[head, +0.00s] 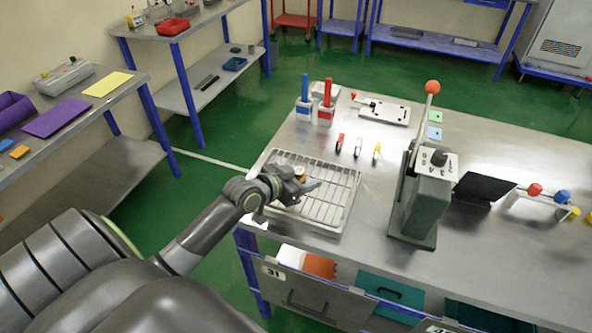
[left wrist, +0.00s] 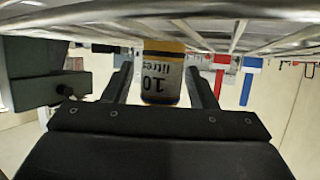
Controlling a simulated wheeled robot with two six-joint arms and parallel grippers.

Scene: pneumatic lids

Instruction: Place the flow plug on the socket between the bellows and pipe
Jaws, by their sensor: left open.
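The flow plug is probably the yellow-and-white cylinder marked "10 litres" (left wrist: 161,76), seen upside down in the left wrist view. It stands at a wire rack (head: 335,209) on the bench; its top (head: 299,171) shows small beside my gripper in the head view. My left gripper (head: 304,188) is low over the rack. Its jaws (left wrist: 161,88) are open, one finger on each side of the cylinder, with gaps visible. I cannot make out the socket, bellows or pipe for sure. My right gripper is not in view.
A grey press with a red-knobbed lever (head: 428,195) stands right of the rack. A stand with coloured knobs (head: 545,200) is far right. Bare metal lies between rack and press.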

